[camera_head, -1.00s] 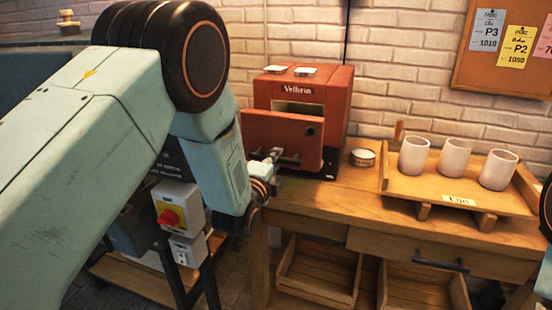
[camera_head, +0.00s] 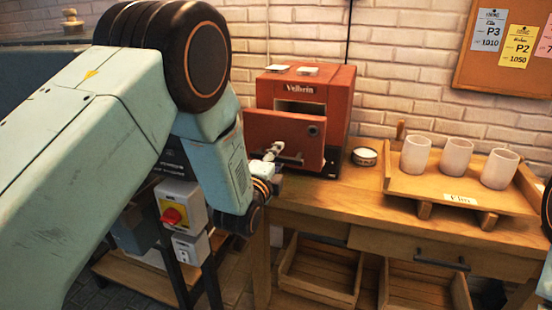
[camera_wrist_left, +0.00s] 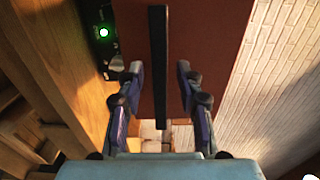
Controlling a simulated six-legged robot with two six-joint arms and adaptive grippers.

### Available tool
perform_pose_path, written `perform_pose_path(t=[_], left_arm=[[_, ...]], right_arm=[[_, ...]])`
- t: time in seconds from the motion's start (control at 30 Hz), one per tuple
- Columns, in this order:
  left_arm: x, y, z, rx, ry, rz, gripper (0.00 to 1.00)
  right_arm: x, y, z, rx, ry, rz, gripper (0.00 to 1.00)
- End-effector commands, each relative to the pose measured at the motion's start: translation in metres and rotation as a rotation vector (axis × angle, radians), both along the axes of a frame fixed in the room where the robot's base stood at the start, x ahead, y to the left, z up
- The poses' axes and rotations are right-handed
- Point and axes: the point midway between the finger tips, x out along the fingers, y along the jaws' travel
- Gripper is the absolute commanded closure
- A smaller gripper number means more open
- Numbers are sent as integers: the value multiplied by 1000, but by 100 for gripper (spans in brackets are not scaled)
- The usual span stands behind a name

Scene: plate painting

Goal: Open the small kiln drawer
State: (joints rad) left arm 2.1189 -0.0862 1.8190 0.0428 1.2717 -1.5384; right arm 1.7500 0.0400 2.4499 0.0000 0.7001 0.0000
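The small red kiln (camera_head: 338,105) stands on the wooden bench. Its drawer front (camera_head: 285,130) stands out ahead of the body, and a dark opening shows above it. A bar handle (camera_head: 292,158) crosses the lower part of the front. My left gripper (camera_head: 272,152) is at the handle's left end. In the left wrist view my left gripper (camera_wrist_left: 158,88) is open, with its fingers on both sides of the dark handle bar (camera_wrist_left: 158,50) and a gap on each side. The drawer front (camera_wrist_left: 200,30) fills the background there. My right gripper is not in view.
A wooden tray (camera_head: 410,185) with three white cups stands at the right on the bench. A small round tin (camera_head: 364,156) sits between kiln and tray. A switch box (camera_head: 180,208) is below my left arm. Open wooden crates (camera_head: 318,272) are under the bench.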

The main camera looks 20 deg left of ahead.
Motion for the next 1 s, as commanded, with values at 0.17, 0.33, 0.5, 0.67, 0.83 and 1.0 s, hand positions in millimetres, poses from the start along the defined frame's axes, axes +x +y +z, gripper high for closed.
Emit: perform_pose_path(t=[0.17, 0.33, 0.5, 0.67, 0.83, 1.0], left_arm=[[-6, 0, -1, 0, 2, -1, 64], [-28, 0, 0, 0, 3, -1, 64], [-60, 1, 0, 2, 3, -1, 64], [-89, 2, -1, 1, 4, -1, 64], [-110, 3, -1, 1, 2, -1, 64], [-119, 3, 0, 1, 0, 0, 64]], right_arm=[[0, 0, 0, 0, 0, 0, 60], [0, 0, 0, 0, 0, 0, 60], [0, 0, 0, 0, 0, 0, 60], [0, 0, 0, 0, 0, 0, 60], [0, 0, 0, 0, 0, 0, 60], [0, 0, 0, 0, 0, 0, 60]])
